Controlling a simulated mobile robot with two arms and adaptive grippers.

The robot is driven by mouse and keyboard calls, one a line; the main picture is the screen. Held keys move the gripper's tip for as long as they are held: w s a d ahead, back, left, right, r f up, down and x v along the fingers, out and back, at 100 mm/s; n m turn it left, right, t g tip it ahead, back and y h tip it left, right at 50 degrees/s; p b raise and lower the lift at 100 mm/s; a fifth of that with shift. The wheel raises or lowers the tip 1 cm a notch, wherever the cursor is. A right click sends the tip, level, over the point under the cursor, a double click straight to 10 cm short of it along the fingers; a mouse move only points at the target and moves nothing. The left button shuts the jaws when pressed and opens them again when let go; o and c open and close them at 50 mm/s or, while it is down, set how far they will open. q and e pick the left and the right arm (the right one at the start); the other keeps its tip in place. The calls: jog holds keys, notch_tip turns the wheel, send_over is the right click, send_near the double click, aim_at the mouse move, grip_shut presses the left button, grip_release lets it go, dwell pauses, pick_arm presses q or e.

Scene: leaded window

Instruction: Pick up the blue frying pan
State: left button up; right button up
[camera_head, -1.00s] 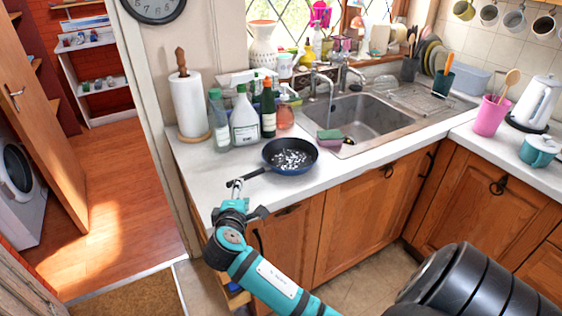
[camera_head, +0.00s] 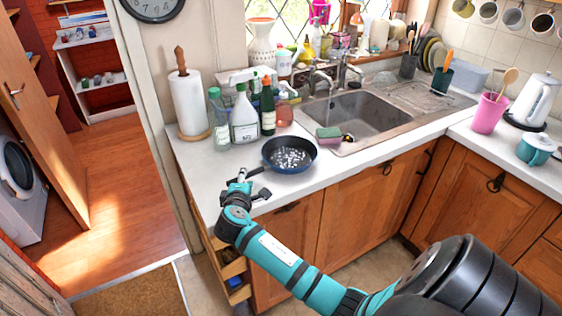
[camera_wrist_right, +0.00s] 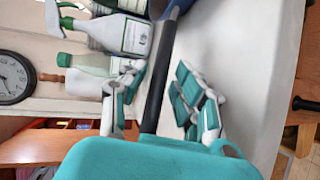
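The blue frying pan (camera_head: 289,154) sits on the white counter near its front edge, with its dark handle pointing left and toward me. My right gripper (camera_head: 251,184) is at the handle. In the right wrist view, the handle (camera_wrist_right: 158,80) runs between the two spread fingers of the right gripper (camera_wrist_right: 162,90), with visible gaps on both sides. The gripper is open around the handle, not clamped on it. Only a bit of the blue pan body (camera_wrist_right: 160,8) shows at the top there. My left gripper is not in view.
Several bottles (camera_head: 244,116) and a paper towel roll (camera_head: 190,104) stand behind the pan. A sponge (camera_head: 329,133) lies right of it, by the sink (camera_head: 368,112). The counter left of the pan (camera_head: 200,165) is clear. Wooden drawers (camera_head: 234,268) stand open below.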

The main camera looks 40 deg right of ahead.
grip_shut()
jog(key=shift+r, duration=0.15)
